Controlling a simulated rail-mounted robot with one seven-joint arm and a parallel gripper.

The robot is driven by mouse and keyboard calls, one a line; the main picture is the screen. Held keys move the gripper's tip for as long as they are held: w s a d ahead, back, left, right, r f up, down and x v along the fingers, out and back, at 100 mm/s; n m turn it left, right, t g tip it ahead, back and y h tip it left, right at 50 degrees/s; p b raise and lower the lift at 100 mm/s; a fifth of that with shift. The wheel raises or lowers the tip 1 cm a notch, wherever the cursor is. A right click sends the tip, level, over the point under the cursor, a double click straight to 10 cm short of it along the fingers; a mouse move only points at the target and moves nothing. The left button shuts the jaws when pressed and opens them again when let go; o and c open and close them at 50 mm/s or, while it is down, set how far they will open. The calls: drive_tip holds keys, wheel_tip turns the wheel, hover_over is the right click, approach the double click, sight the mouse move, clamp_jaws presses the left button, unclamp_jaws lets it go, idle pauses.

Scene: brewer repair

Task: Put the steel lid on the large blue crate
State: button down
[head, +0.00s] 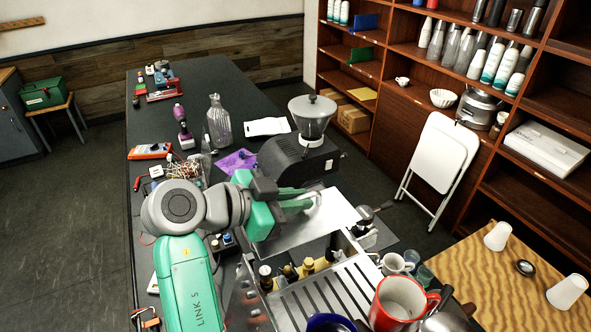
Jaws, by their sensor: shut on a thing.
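My gripper (304,200) is over the dark bench, just in front of the coffee grinder. It is shut at the upper left part of a flat, shiny steel plate, which looks like the steel lid (336,212). The grip point is partly hidden by my green fingers and wrist. The plate lies about level above or on the steel brewer body (350,290); I cannot tell whether they touch. I cannot make out a large blue crate in this view.
A black grinder (290,160) with a clear hopper stands right behind my gripper. A glass bottle (219,122) and purple cloth (236,160) are to its left. The bench's far part has free room.

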drive_tip(key=s+a+f+n+t+y+p, duration=0.1)
drive_tip(key=a, duration=0.2)
drive_tip(key=a+f+n+t+y+p, duration=0.1)
drive_tip(key=a+f+n+t+y, duration=0.1)
drive_tip(key=a, duration=0.1)
drive_tip(key=s+a+f+n+t+y+p, duration=0.1)
drive_tip(key=a+n, duration=0.1)
drive_tip(key=a, duration=0.1)
drive_tip(key=shift+s+a+f+t+p, duration=0.25)
drive_tip(key=shift+s+f+t+p, duration=0.05)
drive_tip(key=shift+s+f+p, duration=0.1)
drive_tip(key=s+a+f+n+t+y+p, duration=0.1)
drive_tip(key=s+a+n+y+p, duration=0.4)
drive_tip(key=s+a+n+y, duration=0.8)
drive_tip(key=s+a+r+n+g+y+p, duration=0.1)
drive_tip(key=s+a+r+g+y+p, duration=0.1)
drive_tip(key=s+a, duration=0.5)
drive_tip(key=s+r+y, duration=0.1)
drive_tip(key=s, duration=0.5)
drive_tip(key=shift+s+r+n, duration=0.15)
drive_tip(key=shift+n, duration=0.25)
